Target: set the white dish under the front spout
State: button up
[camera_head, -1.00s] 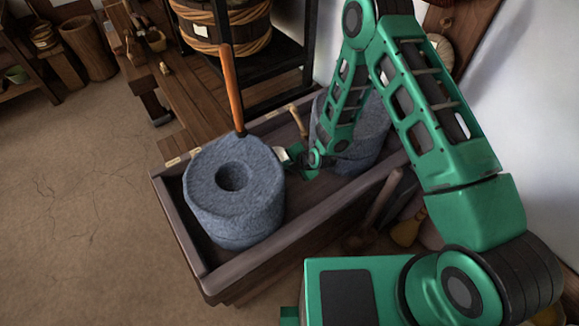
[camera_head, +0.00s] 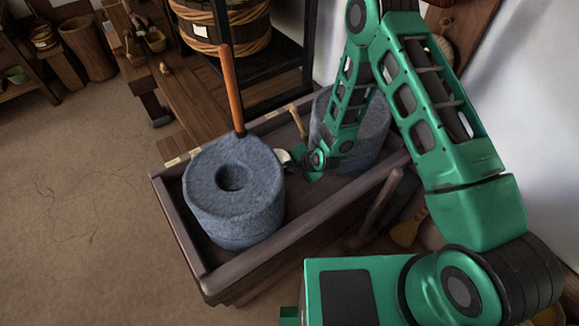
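A small white piece, likely the white dish (camera_head: 282,156), shows just right of the near quern stone at the tip of my gripper (camera_head: 293,159). The stone and the gripper hide part of it. My gripper reaches down into the wooden trough (camera_head: 240,264) between the two stones. The fingers are too small and covered to tell whether they are shut on the dish. The near grey quern (camera_head: 215,205) is round, with a hole in its top and an upright wooden handle (camera_head: 231,88). No spout can be made out clearly.
A second grey quern (camera_head: 374,130) stands at the trough's back right, partly behind my arm. A thin wooden stick (camera_head: 298,122) leans at the back rim. A dark rack with a roped tub (camera_head: 235,27) and a wooden bench (camera_head: 185,85) stand behind. Floor at left is clear.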

jog(key=v, duration=0.9)
jog(key=shift+r, duration=0.2)
jog(key=shift+s, duration=0.15)
